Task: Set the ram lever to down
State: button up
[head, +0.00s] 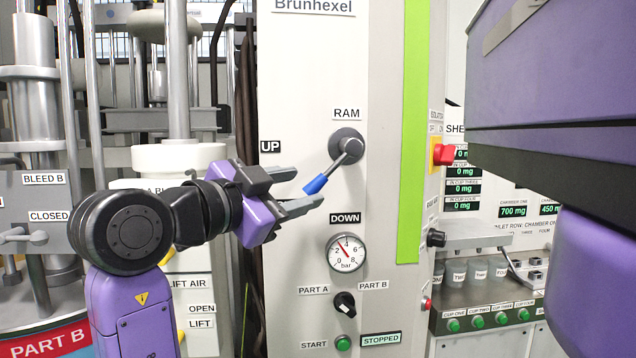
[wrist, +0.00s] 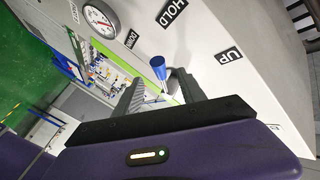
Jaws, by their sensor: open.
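The ram lever (head: 346,152) has a dark round hub and a grey shaft ending in a blue tip (head: 315,184). It points down and left, between the UP label (head: 270,146) and the DOWN label (head: 344,218). My gripper (head: 311,188) is open, with one finger above the blue tip and one below it. In the wrist view, the blue tip (wrist: 158,68) shows between the ends of my two fingers (wrist: 160,84). I cannot tell whether either finger touches it. A HOLD label (wrist: 172,13) shows in the wrist view; it does not show in the head view.
Below the lever are a pressure gauge (head: 346,253), a black part selector (head: 344,304) and a green start button (head: 343,342). A red isolator knob (head: 445,154) is on the cabinet's right side. Pipes and a white cylinder (head: 180,158) stand at the left.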

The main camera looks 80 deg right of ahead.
aim_at(312, 185)
jog(key=x, duration=0.5)
jog(key=shift+s+d+p, duration=0.15)
jog(key=shift+d+p, duration=0.2)
jog(key=shift+c, duration=0.2)
grip_shut()
dwell(1.0)
